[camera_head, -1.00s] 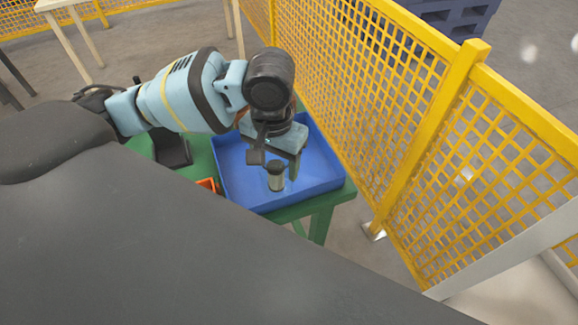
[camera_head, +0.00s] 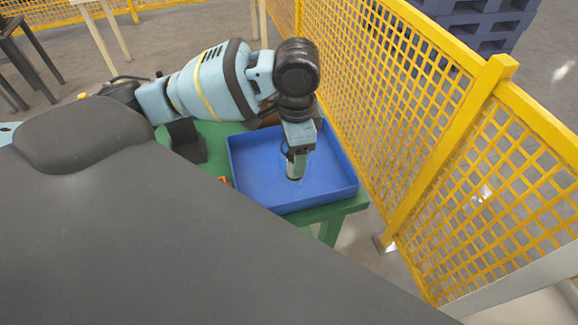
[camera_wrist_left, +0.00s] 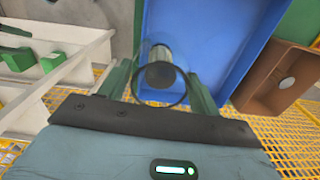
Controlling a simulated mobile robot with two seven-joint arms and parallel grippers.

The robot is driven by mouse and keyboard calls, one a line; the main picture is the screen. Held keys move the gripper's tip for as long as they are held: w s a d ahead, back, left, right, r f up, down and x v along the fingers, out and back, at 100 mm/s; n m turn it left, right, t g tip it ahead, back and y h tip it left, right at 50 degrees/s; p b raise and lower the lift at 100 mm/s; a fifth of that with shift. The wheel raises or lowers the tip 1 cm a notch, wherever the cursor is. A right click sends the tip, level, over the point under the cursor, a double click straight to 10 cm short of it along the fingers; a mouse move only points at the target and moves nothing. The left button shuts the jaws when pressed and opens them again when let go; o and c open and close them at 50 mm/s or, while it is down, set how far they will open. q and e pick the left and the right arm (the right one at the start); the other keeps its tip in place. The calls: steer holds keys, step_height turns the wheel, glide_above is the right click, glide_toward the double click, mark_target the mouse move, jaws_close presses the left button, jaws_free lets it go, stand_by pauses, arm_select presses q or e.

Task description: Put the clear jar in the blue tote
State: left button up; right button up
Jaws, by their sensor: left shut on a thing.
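The clear jar (camera_head: 294,170), with a dark end, is between the fingers of my left gripper (camera_head: 298,152), which is shut on it. The jar is over the inside of the blue tote (camera_head: 252,168); I cannot tell whether it touches the floor. In the left wrist view the jar (camera_wrist_left: 160,60) shows between the two green fingers (camera_wrist_left: 163,85), its round end facing the camera, with the blue tote (camera_wrist_left: 215,30) behind it. The gripper partly hides the jar in the head view. My right gripper is not in view.
The tote stands on a green table (camera_head: 212,132) beside a yellow mesh fence (camera_head: 400,110). A black holder (camera_head: 186,140) and a small orange thing (camera_head: 224,181) are left of the tote. A brown bin (camera_wrist_left: 270,80) adjoins it in the wrist view. The tote's left part looks empty.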

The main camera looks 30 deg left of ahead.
arm_select(q)
steer(key=m, duration=0.2)
steer(key=w+a+m, duration=0.1)
steer(key=w+m, duration=0.1)
steer(key=m, duration=0.1)
steer(key=shift+w+a+m, duration=0.1)
steer(key=shift+a+m, duration=0.2)
steer(key=w+a+m, duration=0.4)
steer(key=m, duration=1)
steer(key=shift+w+a+r+m+b, duration=0.15)
steer(key=shift+w+a+m+b, duration=0.2)
steer(key=shift+w+m, duration=0.05)
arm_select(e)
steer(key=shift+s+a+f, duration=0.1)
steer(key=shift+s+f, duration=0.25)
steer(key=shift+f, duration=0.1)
arm_select(q)
step_height(320, 180, down, 9)
steer(key=shift+f, duration=0.5)
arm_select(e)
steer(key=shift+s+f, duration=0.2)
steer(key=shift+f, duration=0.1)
